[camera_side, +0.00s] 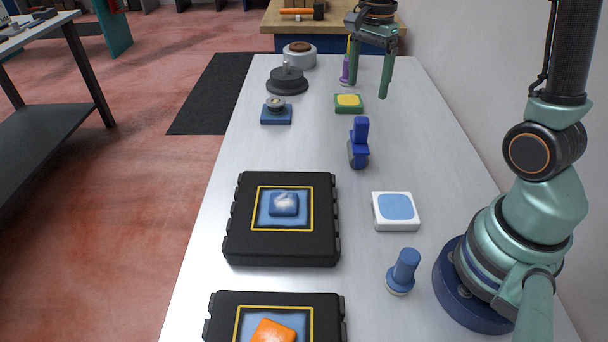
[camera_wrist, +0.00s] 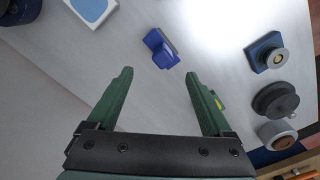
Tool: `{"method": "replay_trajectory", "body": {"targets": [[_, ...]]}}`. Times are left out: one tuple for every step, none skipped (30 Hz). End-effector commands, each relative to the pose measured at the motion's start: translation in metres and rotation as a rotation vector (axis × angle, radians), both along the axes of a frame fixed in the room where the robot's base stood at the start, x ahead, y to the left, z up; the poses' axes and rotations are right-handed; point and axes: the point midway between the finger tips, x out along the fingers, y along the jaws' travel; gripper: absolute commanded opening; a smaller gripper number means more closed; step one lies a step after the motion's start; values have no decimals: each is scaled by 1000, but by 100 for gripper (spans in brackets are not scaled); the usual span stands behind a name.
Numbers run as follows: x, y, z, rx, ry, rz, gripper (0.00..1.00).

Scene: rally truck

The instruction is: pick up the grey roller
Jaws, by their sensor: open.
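A blue piece (camera_side: 361,131) with a rounded grey part (camera_side: 355,156) stands on the right half of the table; the grey part looks like the roller. In the wrist view the blue piece (camera_wrist: 158,50) lies ahead of the fingertips, with its grey part (camera_wrist: 173,46) mostly hidden behind it. My gripper (camera_side: 368,92) is open and empty above the far right of the table, beyond this piece. Its two green fingers also show in the wrist view (camera_wrist: 160,73), spread apart with nothing between them.
A green pad with a yellow top (camera_side: 348,101) and a purple bottle (camera_side: 345,72) are close to my gripper. A dark grey disc (camera_side: 287,84) and a blue block (camera_side: 276,116) stand left. Black cases (camera_side: 280,251), a white block (camera_side: 395,223) and a blue-handled stamp (camera_side: 404,268) are nearer.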

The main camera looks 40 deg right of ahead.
Motion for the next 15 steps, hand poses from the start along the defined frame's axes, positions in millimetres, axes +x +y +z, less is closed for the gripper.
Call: {"method": "replay_trajectory", "body": {"targets": [[0, -1, -4, 1, 5, -11, 84], [0, -1, -7, 1, 5, -14, 84], [0, -1, -12, 2, 7, -15, 84], [0, -1, -17, 2, 7, -15, 84], [0, -1, -22, 2, 7, -14, 84], [0, -1, -30, 2, 7, -14, 84], [0, -1, -35, 2, 8, -13, 84], [0, -1, -40, 2, 7, -13, 84], [0, -1, -47, 2, 7, -13, 84], [0, -1, -51, 2, 7, -12, 84], [0, -1, -55, 2, 7, -12, 84], [1, -1, -60, 1, 5, -12, 84], [1, -1, -62, 1, 5, -12, 84], [1, -1, -65, 1, 4, -11, 84], [1, -1, -67, 1, 3, -11, 84]]}}
